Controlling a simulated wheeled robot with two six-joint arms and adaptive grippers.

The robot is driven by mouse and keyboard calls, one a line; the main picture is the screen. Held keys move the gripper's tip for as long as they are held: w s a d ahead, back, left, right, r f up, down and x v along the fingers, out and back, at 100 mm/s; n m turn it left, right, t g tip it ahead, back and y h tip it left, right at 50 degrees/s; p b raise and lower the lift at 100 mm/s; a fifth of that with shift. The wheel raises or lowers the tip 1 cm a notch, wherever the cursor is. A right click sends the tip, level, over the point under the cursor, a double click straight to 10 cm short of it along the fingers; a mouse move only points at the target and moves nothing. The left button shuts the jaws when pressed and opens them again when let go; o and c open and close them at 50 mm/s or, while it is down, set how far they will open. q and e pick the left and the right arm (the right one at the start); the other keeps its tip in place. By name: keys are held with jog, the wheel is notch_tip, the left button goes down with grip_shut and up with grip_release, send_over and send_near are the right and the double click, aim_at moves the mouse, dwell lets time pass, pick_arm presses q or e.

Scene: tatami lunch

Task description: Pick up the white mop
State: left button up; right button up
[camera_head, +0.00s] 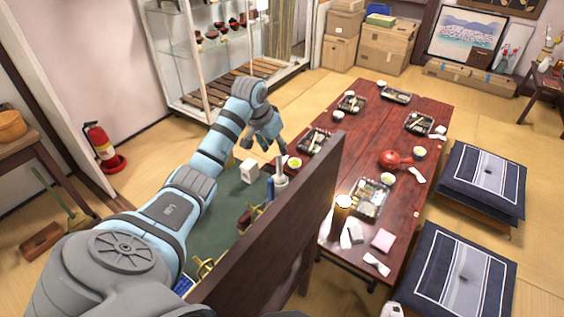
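I cannot make out a white mop for certain. On the green surface (222,226), behind the dark wooden panel, stands a white cylindrical thing (281,183) with a thin upright part above it; its lower part is hidden, and I cannot tell what it is. My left gripper (264,143) is above and slightly left of it, fingers apart and pointing down, with nothing visible between them. A broom-like tool (76,220) with a greenish handle lies at the far left. My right gripper is not in view.
A white box (249,171) is near my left gripper. A fire extinguisher (101,146) and glass shelves (205,55) stand at the back left.

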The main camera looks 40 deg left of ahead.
aim_at(282, 162)
pick_arm(q)
jog(key=x, duration=0.3)
jog(key=b+x, duration=0.1)
jog(key=x, duration=0.3)
jog(key=b+x, duration=0.1)
jog(key=x, duration=0.3)
jog(key=shift+a+f, duration=0.1)
jog(key=shift+a, duration=0.15)
grip_shut()
